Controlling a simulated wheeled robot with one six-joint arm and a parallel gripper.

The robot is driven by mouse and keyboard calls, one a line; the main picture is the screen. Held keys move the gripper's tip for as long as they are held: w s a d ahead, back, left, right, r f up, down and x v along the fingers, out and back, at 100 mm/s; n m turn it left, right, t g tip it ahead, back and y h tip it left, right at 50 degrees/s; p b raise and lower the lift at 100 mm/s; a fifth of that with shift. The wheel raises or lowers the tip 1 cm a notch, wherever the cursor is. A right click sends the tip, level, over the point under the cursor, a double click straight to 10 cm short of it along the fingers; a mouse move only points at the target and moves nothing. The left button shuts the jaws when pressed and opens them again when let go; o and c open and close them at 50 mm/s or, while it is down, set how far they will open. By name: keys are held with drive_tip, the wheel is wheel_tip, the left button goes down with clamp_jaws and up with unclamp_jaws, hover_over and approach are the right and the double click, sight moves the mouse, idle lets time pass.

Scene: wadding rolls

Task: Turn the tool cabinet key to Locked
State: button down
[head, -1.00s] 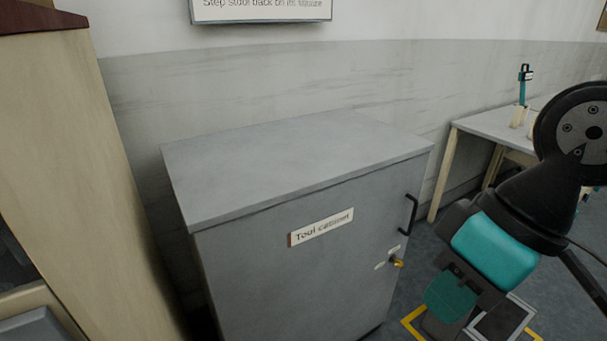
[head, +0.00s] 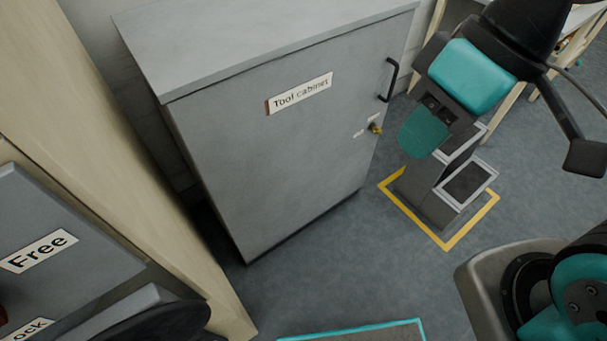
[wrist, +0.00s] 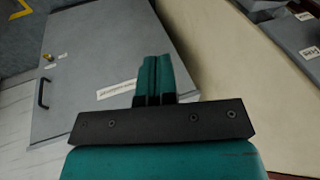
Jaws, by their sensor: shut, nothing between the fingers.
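The grey tool cabinet (head: 270,160) stands closed, with a "Tool cabinet" label (head: 300,93) and a black handle (head: 391,80) on its door. A brass key (head: 376,129) sits in the lock below the handle, between two small white labels too small to read. In the wrist view the cabinet (wrist: 110,60) appears turned, with the key (wrist: 46,55) at the far left. My gripper (head: 422,134) is in front of and right of the key, apart from it. In the wrist view its teal fingers (wrist: 154,75) are together and empty.
A grey step stool (head: 455,185) stands inside a yellow floor outline (head: 447,245) right of the cabinet. A beige panel (head: 130,150) stands at the left, with a grey box labelled "Free" (head: 40,250) beside it. A teal-edged mat (head: 360,333) lies at the bottom. The floor before the cabinet is clear.

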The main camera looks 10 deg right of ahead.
drive_tip(key=c, duration=1.2)
unclamp_jaws()
drive_tip(key=o, duration=0.4)
drive_tip(key=shift+w+f+b, duration=0.15)
drive_tip(key=shift+f+b, duration=0.2)
drive_tip(key=shift+o, duration=0.3)
drive_tip(key=w+a+f+n+t+y+b, duration=0.1)
drive_tip(key=w+f+b, duration=0.4)
drive_tip(key=f+b, duration=0.2)
drive_tip(key=w+a+f+t+y+b, duration=0.1)
drive_tip(key=w+f+y+b, duration=0.1)
drive_tip(key=w+f+b, duration=0.3)
wheel_tip(320, 180, down, 3)
drive_tip(key=shift+w+r+n+y+b, duration=0.15)
drive_tip(key=shift+w+n+y+b, duration=0.2)
drive_tip(key=shift+b, duration=0.8)
drive_tip(key=m+t+h+b, duration=0.5)
drive_tip(key=t+b, duration=1)
drive_tip(key=b, duration=1.4)
approach(379, 133)
drive_tip(key=shift+m+y, duration=0.45)
drive_tip(key=shift+y, duration=0.3)
drive_tip(key=x, duration=0.6)
drive_tip(key=d+p+x, duration=0.1)
drive_tip(key=x, duration=0.3)
drive_tip(key=shift+w+f, duration=0.15)
drive_tip(key=shift+f, duration=0.15)
